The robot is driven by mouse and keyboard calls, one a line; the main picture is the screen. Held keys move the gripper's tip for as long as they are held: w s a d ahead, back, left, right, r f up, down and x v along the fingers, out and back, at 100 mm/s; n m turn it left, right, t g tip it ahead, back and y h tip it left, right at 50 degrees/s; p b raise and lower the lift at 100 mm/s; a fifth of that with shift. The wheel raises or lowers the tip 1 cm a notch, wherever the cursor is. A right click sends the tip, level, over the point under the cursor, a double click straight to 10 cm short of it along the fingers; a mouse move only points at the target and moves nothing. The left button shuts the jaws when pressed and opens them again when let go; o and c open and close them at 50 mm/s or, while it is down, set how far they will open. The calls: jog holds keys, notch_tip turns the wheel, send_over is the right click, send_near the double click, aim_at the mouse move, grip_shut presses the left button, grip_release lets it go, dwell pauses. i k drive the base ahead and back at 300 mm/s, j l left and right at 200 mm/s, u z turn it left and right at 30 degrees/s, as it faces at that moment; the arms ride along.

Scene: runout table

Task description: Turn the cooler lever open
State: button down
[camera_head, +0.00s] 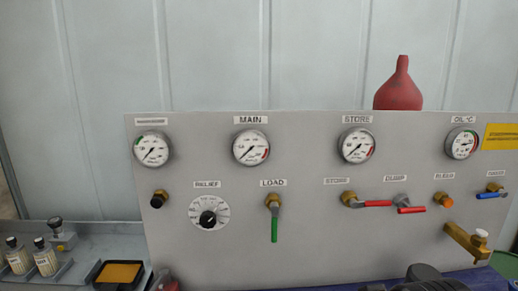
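No label that I can read says cooler. A blue lever (489,195) sits on a brass fitting at the right end of the grey panel (330,240), under a small label too blurred to read. The blue lever lies roughly level. I cannot tell for sure from the picture that it is the cooler lever. My gripper's fingers do not show. A dark rounded shape (424,274) stands at the bottom edge, right of centre; I cannot tell whether it is part of my arm. Nothing visible touches the blue lever.
A green LOAD lever (274,229) hangs down; red STORE (376,203) and DUMP (411,210) levers lie sideways. A brass tap (466,241) juts out below the blue lever. A red funnel (400,88) stands at the panel's top. Bottles (45,260) and a tray (105,286) are at left.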

aim_at(501, 193)
jog(key=z, duration=1.45)
